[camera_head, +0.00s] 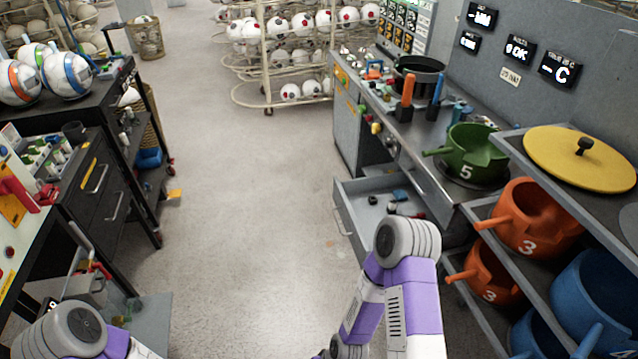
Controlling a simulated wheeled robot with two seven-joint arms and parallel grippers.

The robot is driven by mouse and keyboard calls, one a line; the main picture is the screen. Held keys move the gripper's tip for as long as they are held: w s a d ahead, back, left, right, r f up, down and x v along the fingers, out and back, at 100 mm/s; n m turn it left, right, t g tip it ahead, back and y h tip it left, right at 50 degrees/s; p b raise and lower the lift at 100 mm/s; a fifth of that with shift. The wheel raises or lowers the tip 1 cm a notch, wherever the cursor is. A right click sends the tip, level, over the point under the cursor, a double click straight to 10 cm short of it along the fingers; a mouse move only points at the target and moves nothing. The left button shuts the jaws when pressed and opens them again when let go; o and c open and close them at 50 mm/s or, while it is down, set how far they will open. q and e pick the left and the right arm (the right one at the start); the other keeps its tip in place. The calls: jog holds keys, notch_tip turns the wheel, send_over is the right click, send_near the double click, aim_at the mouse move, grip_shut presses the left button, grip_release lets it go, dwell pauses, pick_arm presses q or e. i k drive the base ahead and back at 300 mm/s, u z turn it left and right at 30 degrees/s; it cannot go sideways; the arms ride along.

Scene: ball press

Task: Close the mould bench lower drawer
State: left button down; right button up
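The mould bench (430,130) stands on the right with a grey metal top. Its lower drawer (352,212) is pulled open toward the aisle. Its front faces left, with a handle on it, and a few small dark and blue items lie inside. My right arm rises from the bottom centre; its upper joint hides the near right part of the drawer. My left arm shows only in the bottom left corner. Neither gripper can be made out in this view.
The floor aisle (240,200) in the middle is clear. A shelf (490,255) with orange and blue moulds stands at the near right. A black workbench (130,190) with balls and drawers lines the left. A ball rack (265,60) stands at the back.

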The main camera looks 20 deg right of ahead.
aim_at(361, 205)
jog(key=z, duration=0.4)
jog(key=i, duration=1.65)
jog(key=z, duration=0.45)
